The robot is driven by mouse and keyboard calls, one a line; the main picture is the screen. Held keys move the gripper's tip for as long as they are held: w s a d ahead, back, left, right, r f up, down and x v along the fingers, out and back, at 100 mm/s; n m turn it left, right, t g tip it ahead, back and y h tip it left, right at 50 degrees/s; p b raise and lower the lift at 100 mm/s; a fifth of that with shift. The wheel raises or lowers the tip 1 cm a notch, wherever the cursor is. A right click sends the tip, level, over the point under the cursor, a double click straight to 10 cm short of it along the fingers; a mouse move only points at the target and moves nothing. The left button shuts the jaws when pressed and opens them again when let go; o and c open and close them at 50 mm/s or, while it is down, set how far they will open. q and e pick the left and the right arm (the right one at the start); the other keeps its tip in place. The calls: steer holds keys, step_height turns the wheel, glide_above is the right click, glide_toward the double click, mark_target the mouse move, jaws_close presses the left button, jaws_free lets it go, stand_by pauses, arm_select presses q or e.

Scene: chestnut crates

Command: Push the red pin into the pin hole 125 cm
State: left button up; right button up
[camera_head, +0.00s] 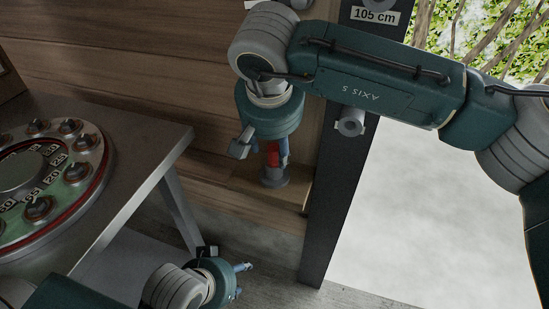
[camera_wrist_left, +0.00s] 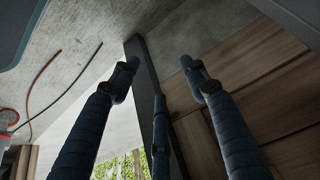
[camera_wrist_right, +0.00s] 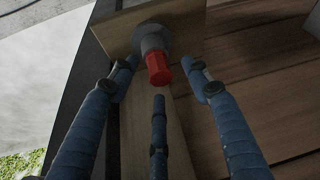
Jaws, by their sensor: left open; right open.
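The red pin (camera_head: 273,154) stands on a grey round base (camera_head: 274,178) on a wooden ledge, beside the dark post (camera_head: 333,215). It also shows in the right wrist view (camera_wrist_right: 158,70), just beyond and between the fingertips. My right gripper (camera_head: 262,148) is open above the pin, and one finger partly hides the pin in the head view. Whether it touches the pin I cannot tell. My left gripper (camera_head: 243,268) is open and empty, low near the floor. A label reading 105 cm is on the post; no 125 cm label is visible.
A grey cylindrical fitting (camera_head: 350,122) sticks out of the post. A metal table (camera_head: 135,150) at the left carries a round numbered dial (camera_head: 85,190). A wooden plank wall (camera_head: 120,60) stands behind. Cables (camera_wrist_left: 45,90) lie on the floor in the left wrist view.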

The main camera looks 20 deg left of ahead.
steer(key=shift+x, duration=1.2)
steer(key=shift+w+f, duration=0.2)
arm_select(q)
steer(key=w, duration=0.1)
steer(key=w+r+t, duration=0.1)
steer(key=w+d, duration=0.1)
steer(key=shift+w+r+t, duration=0.15)
steer(key=shift+r+t, duration=0.05)
steer(key=shift+t, duration=0.1)
arm_select(e)
steer(key=shift+r, duration=0.1)
steer(key=c, duration=1.1)
steer(key=shift+c, duration=0.2)
steer(key=shift+r, duration=0.1)
